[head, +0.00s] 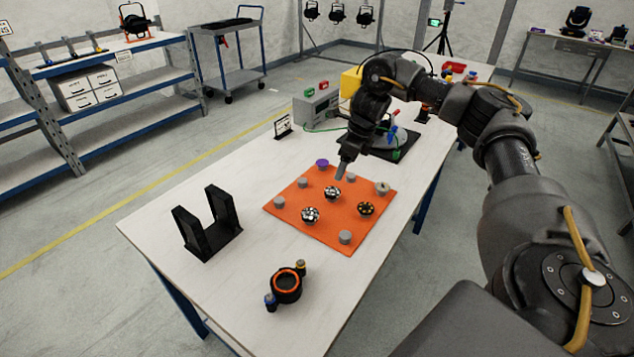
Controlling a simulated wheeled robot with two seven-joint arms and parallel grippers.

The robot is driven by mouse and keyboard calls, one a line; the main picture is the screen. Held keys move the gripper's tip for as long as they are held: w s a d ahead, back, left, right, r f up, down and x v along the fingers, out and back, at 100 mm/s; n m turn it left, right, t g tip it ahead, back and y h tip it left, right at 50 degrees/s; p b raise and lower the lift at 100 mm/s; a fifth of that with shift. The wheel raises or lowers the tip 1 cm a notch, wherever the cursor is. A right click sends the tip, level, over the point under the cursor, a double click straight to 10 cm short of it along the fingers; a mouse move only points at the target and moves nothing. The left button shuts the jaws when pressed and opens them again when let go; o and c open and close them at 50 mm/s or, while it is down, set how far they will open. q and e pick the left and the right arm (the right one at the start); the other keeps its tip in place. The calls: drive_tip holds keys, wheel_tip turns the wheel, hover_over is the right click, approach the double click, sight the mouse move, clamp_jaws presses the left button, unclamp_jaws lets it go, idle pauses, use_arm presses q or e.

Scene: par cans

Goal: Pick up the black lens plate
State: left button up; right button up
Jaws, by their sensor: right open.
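On the orange mat (325,231) lie small round plates. One is a black plate with amber dots (366,209), at the right of the mat. Two dark plates with white dots lie nearer the middle: one white-dotted plate (332,193) and, to its front left, another white-dotted plate (310,215). I cannot tell for sure which is the lens plate; the amber-dotted one looks blackest. My right gripper (342,170) points down above the back of the mat, behind the white-dotted plates, open and holding nothing I can see. My left gripper is out of view.
Grey pucks, such as one grey puck (345,237), and a purple puck (322,163) also stand on the mat. A black U-shaped stand (207,241) is at the left, a black ring fixture (286,285) in front. A grey box (316,108) stands behind.

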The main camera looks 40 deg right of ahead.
drive_tip(key=b, duration=0.2)
hover_over(333, 191)
drive_tip(key=s, duration=0.2)
drive_tip(key=f, duration=0.2)
drive_tip(key=d+f, duration=0.1)
drive_tip(key=f, duration=0.1)
drive_tip(key=shift+f, duration=0.25)
drive_tip(key=shift+w+a+f, duration=0.1)
drive_tip(key=shift+f, duration=0.4)
drive_tip(key=x, duration=0.3)
drive_tip(key=shift+w+f+p, duration=0.3)
drive_tip(key=shift+p, duration=0.05)
drive_tip(key=shift+w+f, duration=0.1)
drive_tip(key=shift+f, duration=0.4)
drive_tip(key=shift+a, duration=0.1)
drive_tip(key=c, duration=0.9)
drive_tip(key=shift+c, duration=0.8)
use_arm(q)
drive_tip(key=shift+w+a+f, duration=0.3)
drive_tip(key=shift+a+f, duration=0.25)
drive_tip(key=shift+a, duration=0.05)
